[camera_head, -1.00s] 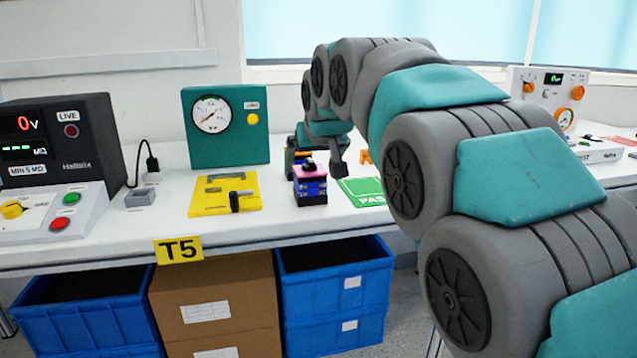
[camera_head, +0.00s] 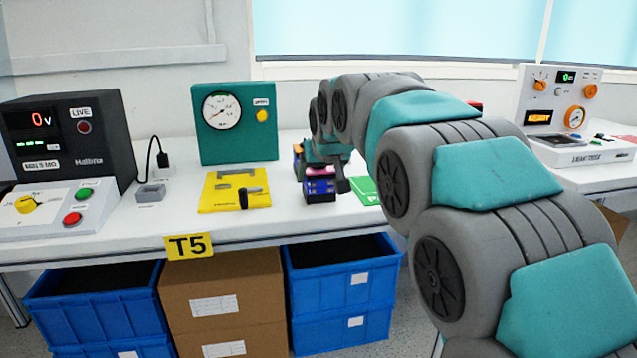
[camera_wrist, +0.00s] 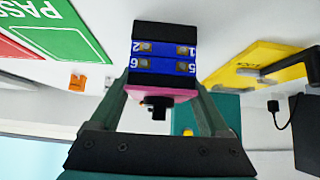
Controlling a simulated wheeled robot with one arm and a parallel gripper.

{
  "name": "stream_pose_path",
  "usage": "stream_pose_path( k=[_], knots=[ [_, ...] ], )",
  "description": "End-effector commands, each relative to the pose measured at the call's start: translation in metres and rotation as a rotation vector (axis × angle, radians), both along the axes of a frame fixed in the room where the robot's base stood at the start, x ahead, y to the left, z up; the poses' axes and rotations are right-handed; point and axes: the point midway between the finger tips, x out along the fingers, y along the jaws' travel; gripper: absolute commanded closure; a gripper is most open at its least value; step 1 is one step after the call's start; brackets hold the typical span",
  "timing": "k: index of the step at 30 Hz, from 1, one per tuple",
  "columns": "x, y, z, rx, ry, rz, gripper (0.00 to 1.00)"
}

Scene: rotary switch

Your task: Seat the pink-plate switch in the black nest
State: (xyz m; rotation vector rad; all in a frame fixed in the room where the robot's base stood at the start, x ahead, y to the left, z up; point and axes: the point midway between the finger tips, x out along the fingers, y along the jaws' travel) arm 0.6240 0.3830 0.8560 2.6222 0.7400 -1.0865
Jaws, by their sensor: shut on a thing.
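The pink-plate switch (camera_head: 320,187) has a blue and black body with the pink plate on top. In the wrist view the switch (camera_wrist: 163,68) shows numbered terminals, and a black knob stands out from its pink plate toward my palm. My gripper (camera_wrist: 162,85) is shut on the switch, one finger on each side of the body. The switch looks upright, over the bench to the right of the yellow fixture plate (camera_head: 222,202). That plate carries a black handle and a grey slotted part. I cannot clearly make out the black nest.
A green PASS card (camera_head: 364,190) lies just right of the switch; a red card (camera_wrist: 20,60) shows beside it in the wrist view. A teal gauge box (camera_head: 235,145) and a dark meter (camera_head: 75,140) stand at the left. A small grey block (camera_head: 151,193) sits between meter and plate.

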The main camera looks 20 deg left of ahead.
Motion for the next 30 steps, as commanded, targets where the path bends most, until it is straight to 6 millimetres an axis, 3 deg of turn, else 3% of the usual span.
stream_pose_path(
  k=[2,15,30],
  knots=[
    [-0.0001,0.0000,0.0001,0.000,0.000,0.000,0.42],
    [-0.0001,-0.0001,0.0004,0.000,0.000,0.000,0.90],
    [0.0005,0.0001,0.0095,0.002,-0.003,0.000,0.90]
  ],
)
